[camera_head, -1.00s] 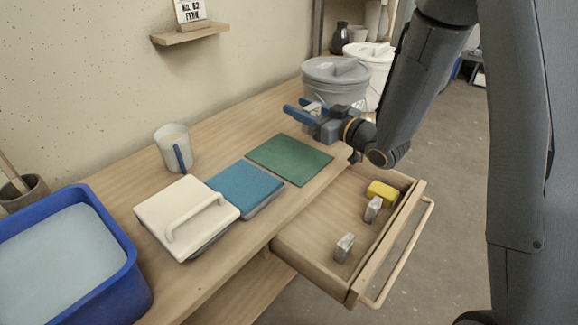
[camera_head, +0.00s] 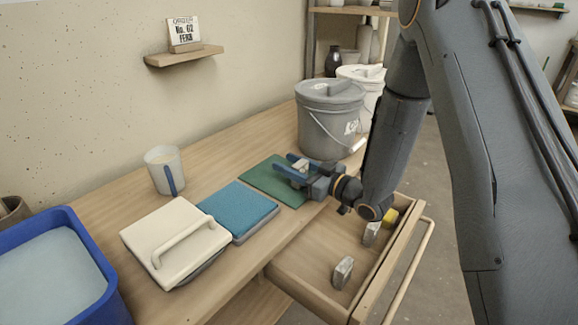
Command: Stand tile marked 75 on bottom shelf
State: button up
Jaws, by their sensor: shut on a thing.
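My gripper (camera_head: 290,165), with blue fingers, is over the green mat (camera_head: 262,181) on the table. It is shut on a small pale piece (camera_head: 301,165), partly hidden between the fingers. No mark can be read on this piece, so I cannot tell whether it is the tile marked 75. Below the tabletop, part of a lower wooden board (camera_head: 255,305) shows at the bottom edge.
The open drawer (camera_head: 310,262) holds two grey-white blocks (camera_head: 342,272) and a yellow block (camera_head: 390,215). On the table (camera_head: 222,158) stand a grey lidded bucket (camera_head: 325,125), a white bucket, a mug (camera_head: 165,170), a blue sponge pad (camera_head: 238,207), a white handled tool (camera_head: 172,245) and a blue tub (camera_head: 75,305).

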jog(key=shift+f, duration=0.15)
jog(key=o, duration=1.2)
jog(key=shift+o, duration=0.2)
